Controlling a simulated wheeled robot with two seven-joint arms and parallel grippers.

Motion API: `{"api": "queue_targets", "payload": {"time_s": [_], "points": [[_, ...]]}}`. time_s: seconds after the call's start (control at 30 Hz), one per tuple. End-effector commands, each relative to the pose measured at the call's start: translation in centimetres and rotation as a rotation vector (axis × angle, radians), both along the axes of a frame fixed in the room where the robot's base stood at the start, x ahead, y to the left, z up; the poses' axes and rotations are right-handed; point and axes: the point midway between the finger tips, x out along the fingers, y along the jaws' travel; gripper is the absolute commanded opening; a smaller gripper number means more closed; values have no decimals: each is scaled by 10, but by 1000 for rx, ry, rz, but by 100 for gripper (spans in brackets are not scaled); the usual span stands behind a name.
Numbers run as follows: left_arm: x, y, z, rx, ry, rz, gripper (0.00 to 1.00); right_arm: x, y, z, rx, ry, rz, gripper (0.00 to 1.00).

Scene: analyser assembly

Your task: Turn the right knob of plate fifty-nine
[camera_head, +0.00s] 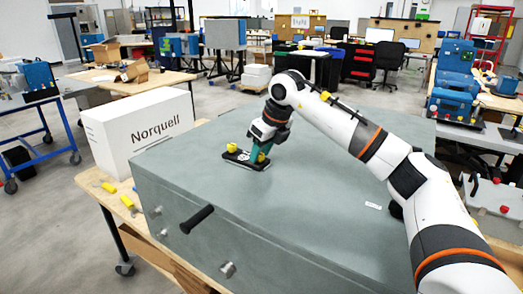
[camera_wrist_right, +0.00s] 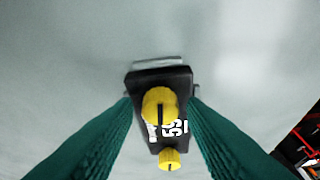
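A black plate (camera_head: 243,162) lies on the top of the grey cabinet in the head view. It bears white digits that read 59 in the wrist view, where the plate (camera_wrist_right: 170,78) stands lengthwise. In the wrist view, one yellow knob (camera_wrist_right: 160,105) is between my fingers, and the other knob (camera_wrist_right: 169,159) is lower down. My right gripper (camera_head: 262,157) is open at the right end of the plate, its teal fingertips either side of the knob, with small gaps. My left gripper is out of view.
The grey cabinet (camera_head: 300,185) has a mostly clear top, with a small white label (camera_head: 373,206) on it. A white Norquell box (camera_head: 140,128) stands at its left. A black handle (camera_head: 197,219) juts from the cabinet's front.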

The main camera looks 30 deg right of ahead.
Motion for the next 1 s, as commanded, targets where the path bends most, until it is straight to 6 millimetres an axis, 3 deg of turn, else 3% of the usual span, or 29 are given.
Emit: {"api": "queue_targets", "payload": {"time_s": [0.43, 0.8, 1.0], "points": [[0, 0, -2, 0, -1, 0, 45, -4, -1, 9, 1, -1, 1, 45], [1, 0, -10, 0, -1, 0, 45, -31, -8, 78, 2, -4, 1, 45], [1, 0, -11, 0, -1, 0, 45, -41, -12, 104, 0, -1, 0, 45]]}}
